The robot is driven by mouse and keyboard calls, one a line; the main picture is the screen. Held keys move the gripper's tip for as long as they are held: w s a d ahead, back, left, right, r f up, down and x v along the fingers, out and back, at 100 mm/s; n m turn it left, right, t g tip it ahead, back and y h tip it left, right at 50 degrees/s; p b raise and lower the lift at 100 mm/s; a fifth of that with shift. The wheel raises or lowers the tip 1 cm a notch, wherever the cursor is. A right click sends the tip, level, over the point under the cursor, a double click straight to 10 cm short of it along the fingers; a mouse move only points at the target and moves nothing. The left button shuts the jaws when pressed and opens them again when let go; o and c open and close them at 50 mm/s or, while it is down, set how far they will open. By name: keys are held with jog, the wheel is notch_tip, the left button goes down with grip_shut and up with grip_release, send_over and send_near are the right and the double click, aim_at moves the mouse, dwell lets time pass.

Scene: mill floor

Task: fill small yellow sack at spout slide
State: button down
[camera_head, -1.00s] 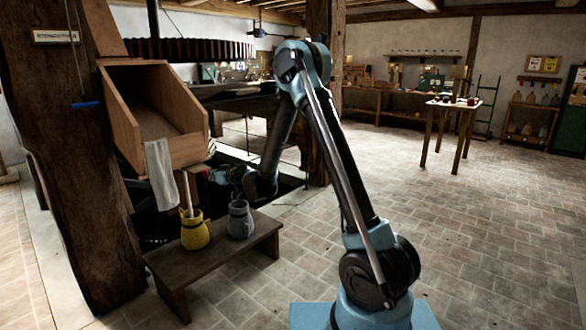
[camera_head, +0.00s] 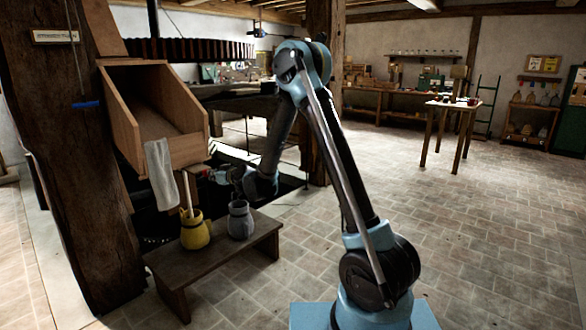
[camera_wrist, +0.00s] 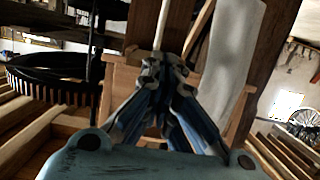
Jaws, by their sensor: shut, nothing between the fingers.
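The small yellow sack (camera_head: 195,232) stands upright and open on a low wooden bench, beneath the wooden spout box (camera_head: 122,110). A thin pale strip (camera_head: 187,192) runs from under the spout down into the sack's mouth; I cannot tell whether it is flowing meal or a rod. It also shows in the wrist view (camera_wrist: 161,25). A whitish cloth (camera_head: 161,175) hangs from the spout's front. The slide is not clearly distinguishable.
A grey sack (camera_head: 241,221) stands right of the yellow one on the bench (camera_head: 180,273). A thick wooden post (camera_head: 72,160) stands at the left. A dark floor opening (camera_head: 225,160) lies behind the bench. The tiled floor (camera_head: 480,230) at the right is clear.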

jog(key=shift+w+a, duration=1.05)
jog(key=shift+a, duration=0.2)
dwell(6.8)
